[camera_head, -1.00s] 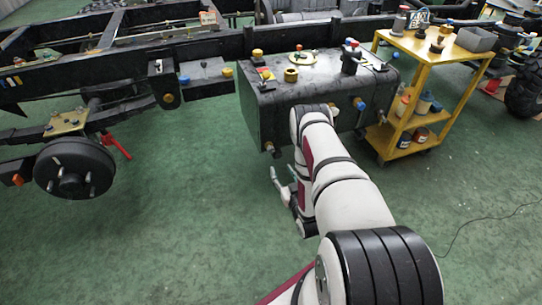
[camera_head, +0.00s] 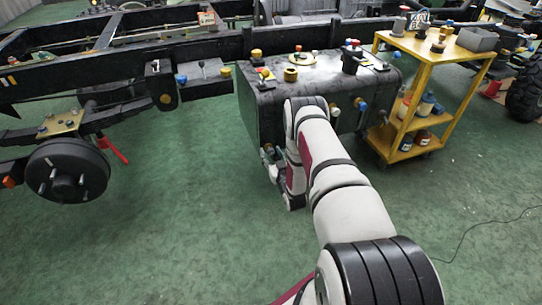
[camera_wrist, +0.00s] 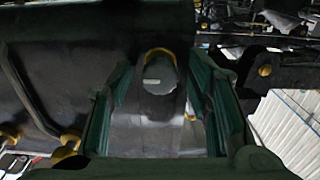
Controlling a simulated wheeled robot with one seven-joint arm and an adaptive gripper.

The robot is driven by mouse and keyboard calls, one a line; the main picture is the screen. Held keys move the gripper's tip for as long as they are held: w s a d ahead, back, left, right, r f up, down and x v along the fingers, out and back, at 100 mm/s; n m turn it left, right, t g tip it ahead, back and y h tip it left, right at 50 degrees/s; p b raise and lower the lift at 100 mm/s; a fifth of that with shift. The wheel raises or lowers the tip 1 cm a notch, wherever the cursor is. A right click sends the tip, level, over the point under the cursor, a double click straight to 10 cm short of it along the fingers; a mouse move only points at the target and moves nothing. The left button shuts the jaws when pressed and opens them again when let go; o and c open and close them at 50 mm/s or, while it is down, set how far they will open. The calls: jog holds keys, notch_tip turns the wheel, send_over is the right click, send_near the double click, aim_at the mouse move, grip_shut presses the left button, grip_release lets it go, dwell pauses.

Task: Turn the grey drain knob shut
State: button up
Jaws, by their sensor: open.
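A grey rounded knob (camera_wrist: 158,72) with a small pale mark and a yellow edge behind it shows in the wrist view; it looks like the drain knob. My gripper (camera_head: 270,156) is open, low at the near left corner of the black tank (camera_head: 262,112). In the wrist view its two green fingers stand left and right of the knob, with a gap on each side. I cannot tell whether the knob is fully between the fingertips or just beyond them. In the head view the knob cannot be made out behind my gripper and arm.
A yellow cart (camera_head: 428,68) with bottles and cans stands right of the tank. A wheel hub (camera_head: 66,171) and red lever (camera_head: 114,149) are at the left. Yellow-ended fittings (camera_wrist: 68,146) show in the wrist view's lower left. The green floor between is clear.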

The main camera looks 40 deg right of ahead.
jog(key=shift+w+d, duration=0.1)
jog(key=shift+w, duration=0.2)
grip_shut()
